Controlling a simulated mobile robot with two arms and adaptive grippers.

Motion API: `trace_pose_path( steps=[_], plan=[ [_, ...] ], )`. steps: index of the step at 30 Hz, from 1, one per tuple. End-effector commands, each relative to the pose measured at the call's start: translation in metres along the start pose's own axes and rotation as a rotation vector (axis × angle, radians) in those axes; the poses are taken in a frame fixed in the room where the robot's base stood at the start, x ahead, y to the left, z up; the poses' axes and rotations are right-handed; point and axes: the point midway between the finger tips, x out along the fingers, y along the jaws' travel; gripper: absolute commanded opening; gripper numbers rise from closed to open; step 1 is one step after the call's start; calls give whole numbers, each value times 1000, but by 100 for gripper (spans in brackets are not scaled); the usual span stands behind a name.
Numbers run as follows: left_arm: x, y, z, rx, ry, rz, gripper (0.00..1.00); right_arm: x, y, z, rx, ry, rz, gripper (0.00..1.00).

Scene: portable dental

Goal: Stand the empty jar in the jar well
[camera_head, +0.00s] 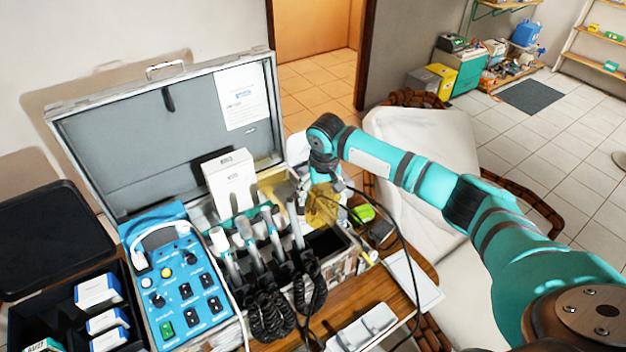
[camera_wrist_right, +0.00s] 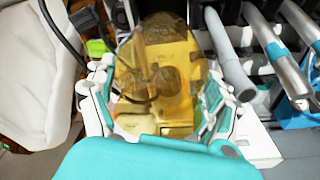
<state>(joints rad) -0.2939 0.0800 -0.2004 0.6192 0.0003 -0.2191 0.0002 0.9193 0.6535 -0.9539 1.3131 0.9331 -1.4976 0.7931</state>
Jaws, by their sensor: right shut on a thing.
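The jar (camera_head: 323,207) is a clear amber vessel above the right end of the open case, and it fills the middle of the right wrist view (camera_wrist_right: 180,62). My right gripper (camera_head: 318,190) is shut on it, with a finger on each side in the wrist view (camera_wrist_right: 155,95). The jar looks roughly upright and I see no contents. A dark square opening (camera_head: 327,242) in the case, just below the jar, looks like the jar well; whether the jar's base touches it cannot be told. My left gripper is not in view.
Several handpieces (camera_head: 245,240) with coiled cords stand left of the opening. A white box (camera_head: 230,182) stands behind them. The blue control panel (camera_head: 175,280) is further left. A bright green item (camera_head: 364,212) and a cable lie close right. The lid (camera_head: 180,130) rises behind.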

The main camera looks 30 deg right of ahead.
Motion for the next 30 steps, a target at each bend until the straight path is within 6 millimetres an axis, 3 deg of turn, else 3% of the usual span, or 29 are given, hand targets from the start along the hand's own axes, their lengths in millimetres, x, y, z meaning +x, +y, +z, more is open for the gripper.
trace_pose_path(
  steps=[16, 23, 30],
  plan=[
    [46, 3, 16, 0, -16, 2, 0, 37, 0, 5, -1, 1, 0, 47],
    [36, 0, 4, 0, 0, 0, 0, 31, 0, 6, 0, -1, 0, 47],
    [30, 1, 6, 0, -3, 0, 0, 36, 1, 8, 0, 0, 1, 47]
  ],
)
